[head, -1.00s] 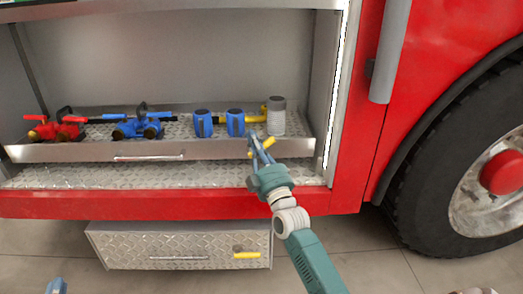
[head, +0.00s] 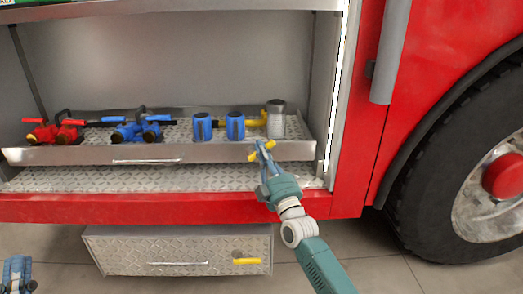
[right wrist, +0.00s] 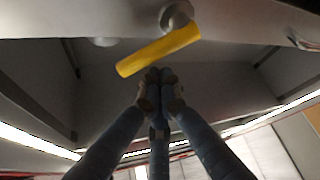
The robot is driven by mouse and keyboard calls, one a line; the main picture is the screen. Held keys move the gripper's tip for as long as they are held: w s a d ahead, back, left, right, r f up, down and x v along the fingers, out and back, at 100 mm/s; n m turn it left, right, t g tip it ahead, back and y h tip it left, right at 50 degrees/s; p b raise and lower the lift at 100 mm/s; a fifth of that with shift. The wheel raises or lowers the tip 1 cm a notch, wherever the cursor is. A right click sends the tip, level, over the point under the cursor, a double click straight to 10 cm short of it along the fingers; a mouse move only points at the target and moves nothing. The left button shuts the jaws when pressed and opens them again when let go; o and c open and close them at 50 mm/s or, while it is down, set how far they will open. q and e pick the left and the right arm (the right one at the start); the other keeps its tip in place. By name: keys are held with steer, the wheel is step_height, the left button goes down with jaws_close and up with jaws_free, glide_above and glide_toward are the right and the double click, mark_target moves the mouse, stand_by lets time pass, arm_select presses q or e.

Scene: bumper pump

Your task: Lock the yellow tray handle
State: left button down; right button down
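The yellow tray handle (head: 255,157) sits on the front lip of the metal tray (head: 60,155), near its right end. It lies tilted, its right end higher in the head view. In the right wrist view the handle (right wrist: 160,50) shows as a slanted yellow bar on a round grey pivot. My right gripper (head: 263,146) is at the handle, partly covering it. In the right wrist view its fingertips (right wrist: 160,76) are together just below the bar, with nothing seen between them; contact is unclear. My left gripper (head: 18,266) is at the lower left, away from the tray; its opening is unclear.
On the tray stand red (head: 55,132) and blue (head: 137,129) valve fittings, two blue cylinders (head: 202,127) and a grey cylinder (head: 276,120). A lower drawer (head: 130,248) has its own horizontal yellow handle (head: 247,261). The red compartment edge and wheel (head: 490,180) are on the right.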

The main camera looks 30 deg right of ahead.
arm_select(q)
steer(key=shift+w+f, duration=0.15)
steer(key=shift+f, duration=0.05)
arm_select(e)
steer(key=shift+s+d+f+m+h, duration=0.15)
steer(key=shift+m+h, duration=0.25)
steer(key=shift+m, duration=0.2)
arm_select(q)
steer(key=shift+f, duration=0.1)
arm_select(e)
steer(key=shift+s+d+f+m+h, duration=0.1)
steer(key=shift+d+f+m+h, duration=0.1)
steer(key=shift+m+h, duration=0.65)
arm_select(q)
steer(key=shift+w+f+g, duration=0.15)
steer(key=shift+g, duration=0.15)
arm_select(e)
steer(key=shift+s+d+f+m+g+h, duration=0.1)
steer(key=shift+d+f+m+g+h, duration=0.2)
steer(key=shift+m+h, duration=1.05)
steer(key=shift+s+d+f+m+g+h, duration=0.15)
steer(key=shift+f+m+g+h, duration=0.35)
steer(key=shift+m, duration=1.45)
steer(key=shift+s+d+f+m+g+h, duration=0.15)
steer(key=shift+f+m+h, duration=0.1)
steer(key=shift+m+h, duration=1.15)
steer(key=shift+m, duration=0.45)
